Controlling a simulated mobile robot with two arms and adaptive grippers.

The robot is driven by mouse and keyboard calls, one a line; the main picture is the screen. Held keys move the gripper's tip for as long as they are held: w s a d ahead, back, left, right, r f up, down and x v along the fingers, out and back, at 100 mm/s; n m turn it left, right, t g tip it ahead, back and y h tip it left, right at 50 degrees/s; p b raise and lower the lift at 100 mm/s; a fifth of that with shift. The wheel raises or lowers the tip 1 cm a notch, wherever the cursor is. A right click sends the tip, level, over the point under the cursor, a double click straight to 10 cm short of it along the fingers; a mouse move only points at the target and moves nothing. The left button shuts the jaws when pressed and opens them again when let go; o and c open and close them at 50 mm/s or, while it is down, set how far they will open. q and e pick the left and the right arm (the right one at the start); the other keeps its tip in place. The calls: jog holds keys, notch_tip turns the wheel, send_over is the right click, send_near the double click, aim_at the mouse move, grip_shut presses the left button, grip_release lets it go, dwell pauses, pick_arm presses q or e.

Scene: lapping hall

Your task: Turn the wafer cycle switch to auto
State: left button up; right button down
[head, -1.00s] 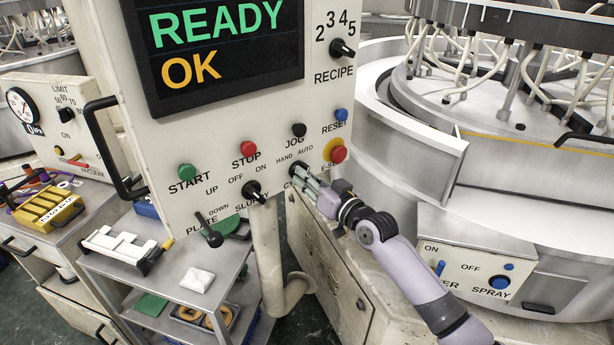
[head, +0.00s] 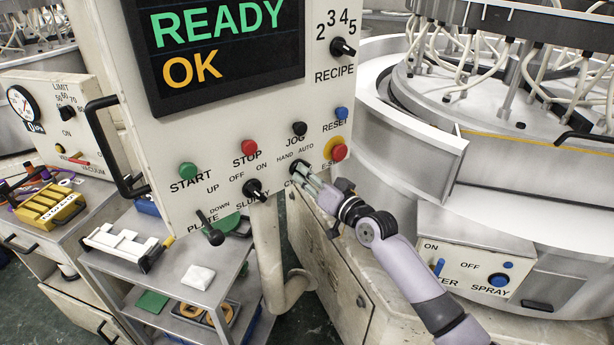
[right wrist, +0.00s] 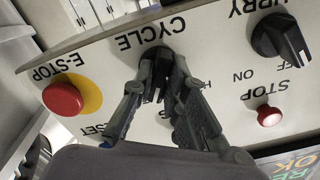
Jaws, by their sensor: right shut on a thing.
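The black cycle switch (head: 296,168) sits low on the white control panel (head: 225,135), below the HAND and AUTO labels. My right gripper (head: 309,181) reaches it from the lower right and partly covers the word CYCLE. In the right wrist view the panel appears upside down, and the switch (right wrist: 156,56) lies between the two fingers. My right gripper (right wrist: 161,78) is shut on its knob. The fingers hide most of the HAND and AUTO labels there, and I cannot tell exactly which way the knob points. My left gripper is not in view.
The red E-stop button (head: 338,152) on its yellow ring is close to the right gripper. The slurry switch (head: 254,190) is to the left, with the plate lever (head: 210,232) farther left. A metal cart (head: 190,275) stands below the panel, and the round lapping machine (head: 480,150) fills the right.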

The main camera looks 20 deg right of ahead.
jog(key=c, duration=1.6)
grip_release()
jog(key=shift+s, duration=0.15)
jog(key=v, duration=1.1)
jog(key=shift+s+d, duration=0.2)
jog(key=shift+s, duration=0.15)
jog(key=shift+f, duration=0.1)
